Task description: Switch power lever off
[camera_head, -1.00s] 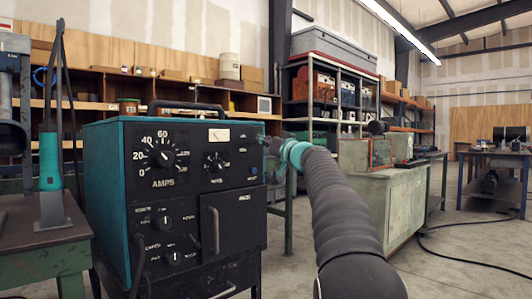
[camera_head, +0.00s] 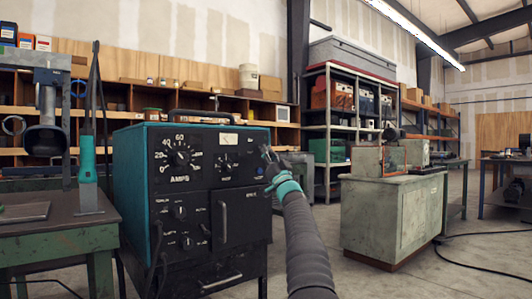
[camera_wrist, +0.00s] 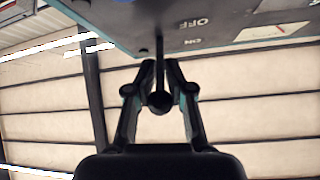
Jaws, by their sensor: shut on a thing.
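The power lever (camera_wrist: 159,75) is a thin dark rod with a round knob, standing out from the machine's panel in the wrist view. Upside-down OFF and ON labels (camera_wrist: 192,32) sit beside it. My gripper (camera_wrist: 160,72) is shut on the lever, one finger on each side of the rod, with the knob between the fingers. In the head view my gripper (camera_head: 268,158) is at the upper right of the black front panel (camera_head: 210,195) of the teal welding machine. The lever is hidden there, and its exact setting cannot be told.
A green workbench (camera_head: 60,238) with a teal-handled tool (camera_head: 87,160) stands left of the machine. A pale green cabinet (camera_head: 393,215) stands to the right. Cables lie on the floor at right. Open floor lies between machine and cabinet.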

